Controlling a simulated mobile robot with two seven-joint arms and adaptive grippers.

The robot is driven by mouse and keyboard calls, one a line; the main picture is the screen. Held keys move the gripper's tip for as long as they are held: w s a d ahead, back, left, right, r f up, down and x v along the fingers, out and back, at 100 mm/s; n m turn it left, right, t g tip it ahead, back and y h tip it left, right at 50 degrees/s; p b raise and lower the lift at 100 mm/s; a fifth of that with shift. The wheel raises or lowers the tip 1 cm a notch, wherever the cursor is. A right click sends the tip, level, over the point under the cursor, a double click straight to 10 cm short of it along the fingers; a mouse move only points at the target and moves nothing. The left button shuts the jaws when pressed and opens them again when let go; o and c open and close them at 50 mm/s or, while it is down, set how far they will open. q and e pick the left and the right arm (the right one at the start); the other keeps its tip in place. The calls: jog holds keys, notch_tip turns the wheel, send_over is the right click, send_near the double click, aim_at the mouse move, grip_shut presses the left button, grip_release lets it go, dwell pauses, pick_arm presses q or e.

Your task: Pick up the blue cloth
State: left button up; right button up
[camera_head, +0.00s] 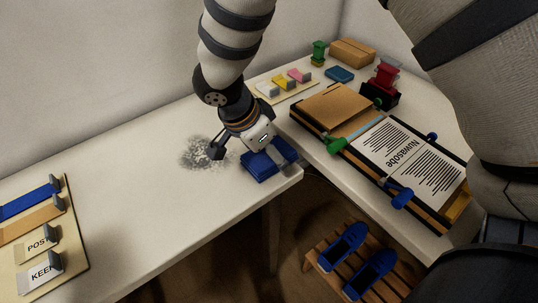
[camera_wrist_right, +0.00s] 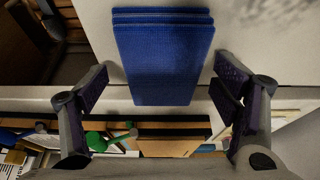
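The folded blue cloth (camera_head: 262,165) lies flat near the front corner of the white table. It also shows in the right wrist view (camera_wrist_right: 163,55), in the upper middle with its folded edge toward the top. My right gripper (camera_head: 250,158) is just above the cloth, pointing down. In the right wrist view its two fingers (camera_wrist_right: 163,82) are spread wide, one on each side of the cloth, with nothing between them gripped. I cannot tell whether either finger touches it. My left gripper is not in view.
A grey speckled patch (camera_head: 202,152) marks the table beside the cloth. Right of it are a clipboard with printed paper (camera_head: 398,150) and a tan binder (camera_head: 330,103). A label board (camera_head: 72,262) lies at left. Blue shoes (camera_head: 342,246) sit on a low wooden rack. The table's left middle is clear.

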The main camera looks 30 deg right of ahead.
jog(key=c, duration=1.1)
notch_tip(320, 180, up, 3)
jog(key=shift+w+r, duration=0.1)
jog(key=shift+r, duration=0.05)
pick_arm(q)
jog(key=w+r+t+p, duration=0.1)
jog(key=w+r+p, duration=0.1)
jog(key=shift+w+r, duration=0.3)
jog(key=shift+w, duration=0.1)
pick_arm(e)
jog(key=s+a+r, duration=0.1)
jog(key=s+r, duration=0.2)
jog(key=s, duration=0.1)
jog(key=s+r, duration=0.3)
jog(key=s, duration=0.2)
jog(key=s+a+r, duration=0.1)
jog(key=s+r, duration=0.2)
jog(key=s, duration=0.2)
jog(key=shift+a+r, duration=0.3)
jog(key=shift+r, duration=0.1)
